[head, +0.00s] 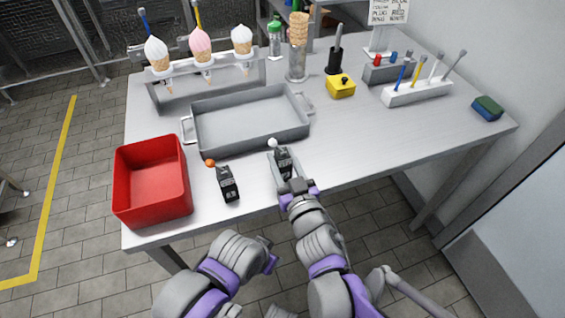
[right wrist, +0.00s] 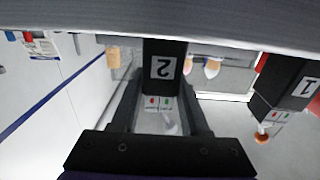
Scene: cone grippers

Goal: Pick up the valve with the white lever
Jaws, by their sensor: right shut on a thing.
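The valve with the white lever (head: 283,157) is a black block at the table's front, just in front of the grey tray. Its white ball tip shows at the top in the head view. My right gripper (head: 290,182) is shut on this valve, with a finger on each side of it. In the right wrist view the held valve (right wrist: 165,70) shows a label with a 2 between the fingers. I cannot tell whether it touches the table. My left gripper (head: 268,256) hangs in front of the table edge, away from the valves; its opening is unclear.
A second black valve with an orange lever (head: 228,184) lies to the left, labelled 1 in the right wrist view (right wrist: 290,85). A red bin (head: 152,182) stands at the front left. The grey tray (head: 250,119) is close behind. The table's right front is clear.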

